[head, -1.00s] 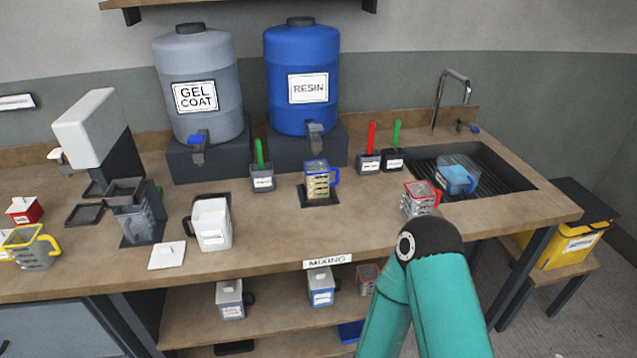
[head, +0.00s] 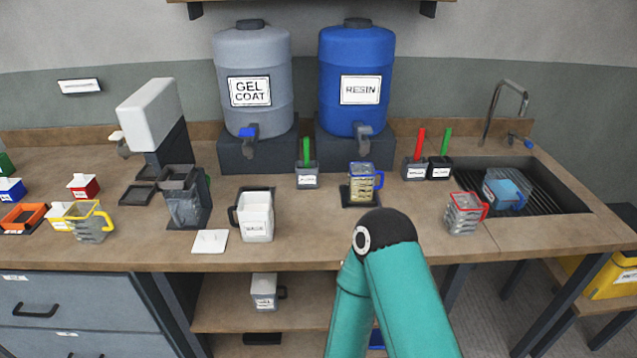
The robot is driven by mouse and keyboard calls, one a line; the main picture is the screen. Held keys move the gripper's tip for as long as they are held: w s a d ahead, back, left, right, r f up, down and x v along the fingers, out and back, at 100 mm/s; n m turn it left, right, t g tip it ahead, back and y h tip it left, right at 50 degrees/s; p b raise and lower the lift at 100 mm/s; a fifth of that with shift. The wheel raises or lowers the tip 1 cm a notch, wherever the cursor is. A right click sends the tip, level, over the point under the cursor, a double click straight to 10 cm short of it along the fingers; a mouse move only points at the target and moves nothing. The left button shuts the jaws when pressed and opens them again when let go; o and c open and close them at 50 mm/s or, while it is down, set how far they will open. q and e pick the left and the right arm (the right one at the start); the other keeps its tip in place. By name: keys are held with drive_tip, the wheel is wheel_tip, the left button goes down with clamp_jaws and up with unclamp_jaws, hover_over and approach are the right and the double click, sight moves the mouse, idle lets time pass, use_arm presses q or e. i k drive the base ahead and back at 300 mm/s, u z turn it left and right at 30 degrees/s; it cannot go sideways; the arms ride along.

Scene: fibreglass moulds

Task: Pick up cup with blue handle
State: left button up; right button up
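A clear measuring cup with a blue handle (head: 362,183) stands upright on a dark pad in front of the blue resin drum. It has pale yellowish content or markings. A second clear cup with a blue handle (head: 503,190) is in the sink at the right, with something blue in or behind it. A teal arm of mine rises from the bottom centre; its dark joint is just in front of the first cup, and I cannot tell whether they are apart in depth. Neither of my grippers shows.
A red-handled cup (head: 463,213) stands left of the sink (head: 545,206). A white tub with a dark handle (head: 256,214) and a yellow-handled cup (head: 90,222) stand further left. The gel coat drum (head: 254,80) and resin drum (head: 357,75) are behind. Bare bench lies around 320,230.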

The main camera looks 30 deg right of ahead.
sight(367, 182)
drive_tip(key=z, duration=1.2)
drive_tip(key=i, duration=0.1)
drive_tip(key=u, duration=2.35)
drive_tip(key=k, duration=1.7)
drive_tip(key=z, duration=1.2)
drive_tip(key=i, duration=1.15)
drive_tip(key=u, duration=0.05)
